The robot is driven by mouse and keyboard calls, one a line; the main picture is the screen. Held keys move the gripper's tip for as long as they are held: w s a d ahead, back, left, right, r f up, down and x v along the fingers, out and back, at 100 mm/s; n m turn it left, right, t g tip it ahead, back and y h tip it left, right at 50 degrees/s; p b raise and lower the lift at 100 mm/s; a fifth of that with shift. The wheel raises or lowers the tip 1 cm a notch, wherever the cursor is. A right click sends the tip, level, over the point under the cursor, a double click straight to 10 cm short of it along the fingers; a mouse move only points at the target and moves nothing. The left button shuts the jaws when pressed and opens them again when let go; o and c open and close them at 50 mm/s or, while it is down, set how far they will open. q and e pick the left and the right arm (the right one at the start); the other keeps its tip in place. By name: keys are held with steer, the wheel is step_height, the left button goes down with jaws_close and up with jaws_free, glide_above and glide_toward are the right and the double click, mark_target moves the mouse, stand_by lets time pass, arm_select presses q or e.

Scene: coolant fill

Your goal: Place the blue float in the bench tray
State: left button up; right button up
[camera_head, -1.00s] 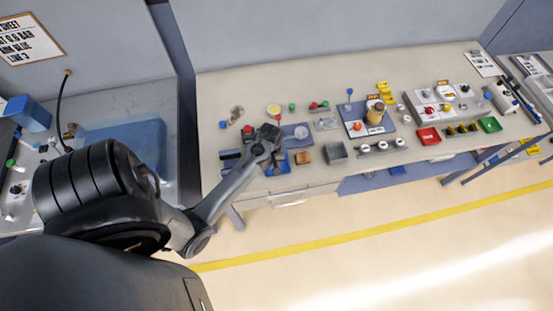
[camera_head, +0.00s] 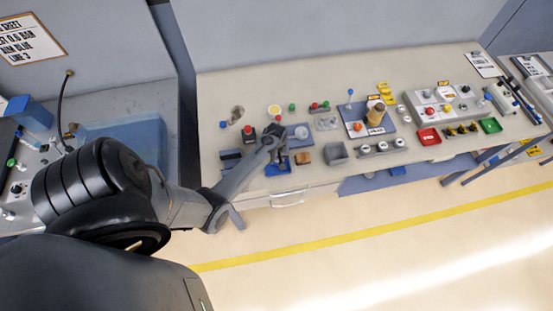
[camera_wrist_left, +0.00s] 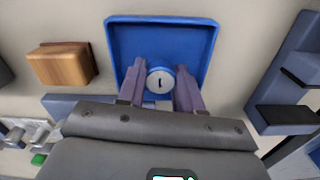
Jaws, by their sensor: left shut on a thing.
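The blue bench tray (camera_head: 279,169) is near the front edge of the bench, left of a wooden block. It fills the upper middle of the left wrist view (camera_wrist_left: 160,38). My left gripper (camera_head: 278,153) is over the tray, its fingers pointing into the tray's outline in the wrist view (camera_wrist_left: 160,66). It is shut on the float (camera_wrist_left: 160,81), seen end-on as a round pale face with a dark mark and bluish edge. I cannot tell whether the float touches the tray floor. My right gripper is not in view.
The wooden block (camera_head: 303,157) and a grey open box (camera_head: 336,152) are right of the tray. A dark blue holder (camera_wrist_left: 290,85) is at the right of the wrist view. Small knobs and a round dish (camera_head: 274,111) stand behind.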

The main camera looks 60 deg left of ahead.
arm_select(q)
steer(key=shift+f, duration=0.1)
steer(key=shift+f, duration=0.1)
steer(key=o, duration=0.9)
steer(key=shift+c, duration=0.2)
step_height(320, 180, up, 12)
steer(key=s+d+r+m+t, duration=0.1)
steer(key=s+d+r+m, duration=0.3)
steer(key=d, duration=0.4)
steer(key=s+d+r+m+t, duration=0.1)
steer(key=s+d+r+m, duration=0.3)
steer(key=d+m, duration=0.2)
steer(key=s+d+r+m+t, duration=0.1)
steer(key=s+d+r+m, duration=0.2)
steer(key=d, duration=0.7)
steer(key=shift+s+d+r+m+t, duration=0.15)
steer(key=shift+s+r+m+t, duration=0.2)
steer(key=shift+r+m, duration=0.4)
